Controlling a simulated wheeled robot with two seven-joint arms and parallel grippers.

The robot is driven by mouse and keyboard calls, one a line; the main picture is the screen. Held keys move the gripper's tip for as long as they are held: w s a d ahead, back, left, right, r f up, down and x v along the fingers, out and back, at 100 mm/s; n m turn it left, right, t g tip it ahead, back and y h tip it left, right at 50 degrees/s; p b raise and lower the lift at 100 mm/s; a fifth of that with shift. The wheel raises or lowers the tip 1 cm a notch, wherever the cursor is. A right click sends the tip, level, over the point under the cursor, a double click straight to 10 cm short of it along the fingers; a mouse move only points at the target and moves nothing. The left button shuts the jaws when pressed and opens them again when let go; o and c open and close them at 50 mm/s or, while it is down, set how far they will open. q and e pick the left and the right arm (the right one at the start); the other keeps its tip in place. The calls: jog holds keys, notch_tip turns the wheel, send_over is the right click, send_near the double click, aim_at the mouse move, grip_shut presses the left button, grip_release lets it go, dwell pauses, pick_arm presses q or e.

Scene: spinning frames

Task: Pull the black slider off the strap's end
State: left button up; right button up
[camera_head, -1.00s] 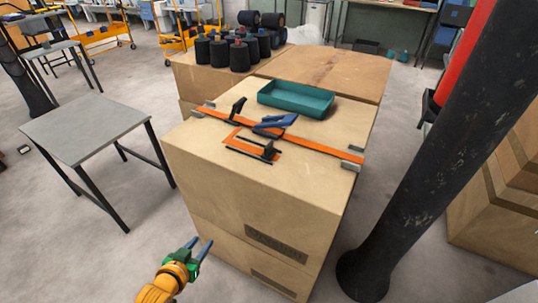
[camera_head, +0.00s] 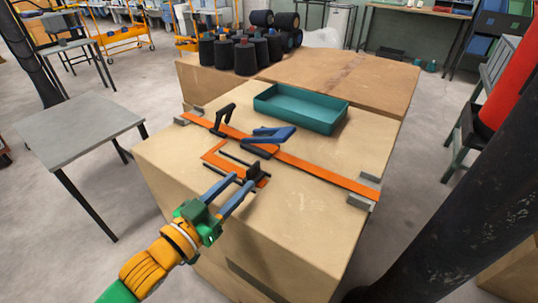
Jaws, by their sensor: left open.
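An orange strap (camera_head: 318,171) lies across the top of the cardboard box (camera_head: 190,148). A shorter orange piece (camera_head: 213,159) bends off toward the near side. A small black part that looks like the slider (camera_head: 253,173) sits at this piece's near end. My left gripper (camera_head: 241,182) is open, its two blue-grey fingers pointing at the black part from the near left. The fingertips are close to it; I cannot tell whether they touch. Nothing shows between the fingers. My right gripper is not in view.
A blue-handled buckle (camera_head: 270,136) and a black lever (camera_head: 222,118) stand on the strap. Grey blocks (camera_head: 360,202) flank the strap's right end. A teal tray (camera_head: 300,117) is behind. Black spools (camera_head: 245,58) stand at the back. The box's near right top is clear.

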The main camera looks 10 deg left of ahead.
aim_at(247, 173)
pick_arm(q)
jog(key=shift+w+d+r, duration=0.2)
jog(key=shift+w, duration=0.5)
jog(key=x, duration=0.4)
jog(key=shift+w+d+f, duration=0.1)
jog(key=shift+w+d, duration=0.05)
jog(key=shift+w, duration=0.2)
grip_shut()
dwell(0.6)
